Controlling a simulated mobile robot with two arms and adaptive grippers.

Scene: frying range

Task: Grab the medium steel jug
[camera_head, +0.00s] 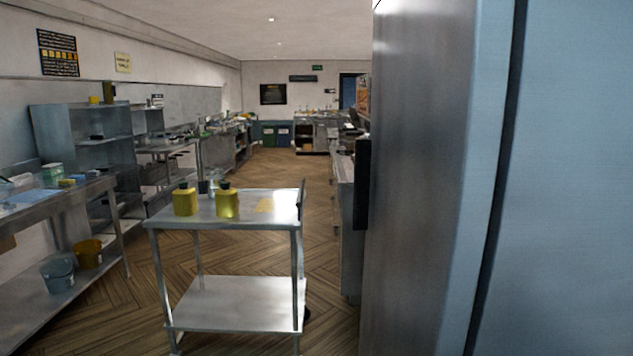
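A steel trolley (238,299) stands ahead of me on the floor. On its top are two yellow containers with dark tops, the left one (185,201) and the right one (227,203). Between and behind them are small grey vessels (203,187), partly hidden. I cannot tell whether one of them is the medium steel jug. No other jug is clearly made out. Neither of my grippers is in view.
A large steel cabinet (420,180) fills the right side close to me. A steel bench (65,193) runs along the left, with a grey bucket (58,274) and an orange bucket (89,253) below. Wooden floor (290,165) is open beyond the trolley.

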